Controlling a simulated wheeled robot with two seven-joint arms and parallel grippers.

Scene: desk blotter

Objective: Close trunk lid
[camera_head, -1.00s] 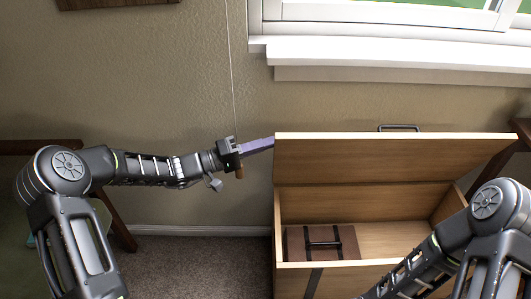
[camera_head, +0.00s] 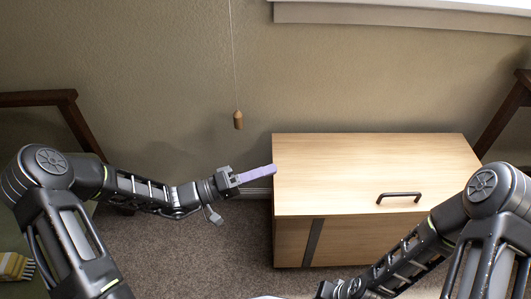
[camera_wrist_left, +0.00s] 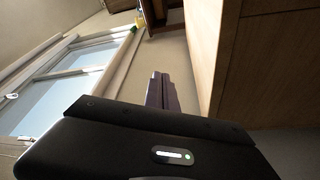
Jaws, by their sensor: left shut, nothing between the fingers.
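The wooden trunk (camera_head: 300,242) stands on the carpet in front of the wall, right of centre in the head view. Its light wood lid (camera_head: 350,170) lies flat across the top, and the inside is hidden. A dark handle (camera_head: 398,197) is on the lid near its front edge. My left gripper (camera_head: 268,170) is shut and empty, with its purple fingers at the trunk's left edge; I cannot tell if they touch it. In the left wrist view the fingers (camera_wrist_left: 160,92) point along a wooden side. My right arm comes in at the lower right; its gripper is not clearly visible.
A pull cord with a wooden knob (camera_head: 238,120) hangs by the wall behind my left gripper. Dark wooden furniture (camera_head: 75,120) stands at the left, and more (camera_head: 505,112) at the right. Carpet (camera_head: 190,255) left of the trunk is clear.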

